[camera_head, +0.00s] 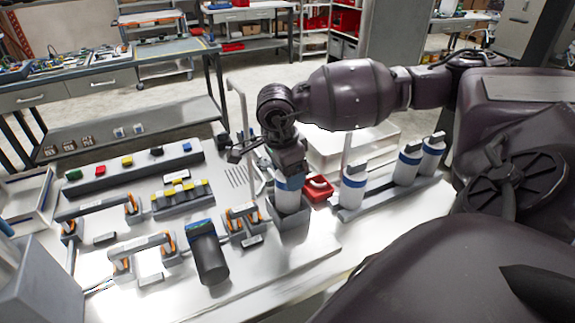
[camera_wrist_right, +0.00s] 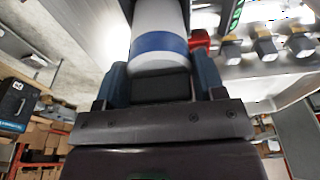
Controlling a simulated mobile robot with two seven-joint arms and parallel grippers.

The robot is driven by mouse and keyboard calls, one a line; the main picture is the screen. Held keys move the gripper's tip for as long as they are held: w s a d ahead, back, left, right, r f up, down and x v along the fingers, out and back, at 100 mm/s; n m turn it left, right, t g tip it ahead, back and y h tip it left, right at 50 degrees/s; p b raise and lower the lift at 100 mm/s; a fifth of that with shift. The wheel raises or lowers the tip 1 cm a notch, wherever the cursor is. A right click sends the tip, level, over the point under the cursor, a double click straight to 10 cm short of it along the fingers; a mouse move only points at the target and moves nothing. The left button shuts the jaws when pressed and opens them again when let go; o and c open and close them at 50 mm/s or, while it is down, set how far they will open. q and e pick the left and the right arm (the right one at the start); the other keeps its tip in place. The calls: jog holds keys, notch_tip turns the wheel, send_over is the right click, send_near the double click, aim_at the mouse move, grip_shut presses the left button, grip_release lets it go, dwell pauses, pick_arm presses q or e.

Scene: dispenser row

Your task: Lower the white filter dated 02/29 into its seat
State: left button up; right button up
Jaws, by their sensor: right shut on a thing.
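My right gripper (camera_head: 289,168) points down and is shut on a white filter (camera_head: 289,199) with a blue band. The filter stands about upright at a grey square seat (camera_head: 290,219). Its lower end seems to be in the seat's mouth, but I cannot tell how deep. In the right wrist view the filter (camera_wrist_right: 158,22) is between the two fingers of the gripper (camera_wrist_right: 160,78), its blue band showing. No date is readable on it. My left gripper is not in view.
Several similar white filters (camera_head: 352,190) stand in a grey rack on the right. A red bin (camera_head: 318,189) is just behind the seat. The front table surface is mostly clear.

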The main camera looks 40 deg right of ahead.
jog(key=shift+f+b, duration=0.3)
jog(key=shift+f, duration=0.15)
jog(key=o, duration=1.4)
jog(key=shift+r, duration=0.1)
jog(key=r, duration=0.3)
jog(key=a+r, duration=0.1)
jog(key=r, duration=0.5)
jog(key=shift+w+a+r, duration=0.2)
jog(key=shift+w+r, duration=0.05)
jog(key=shift+r, duration=0.6)
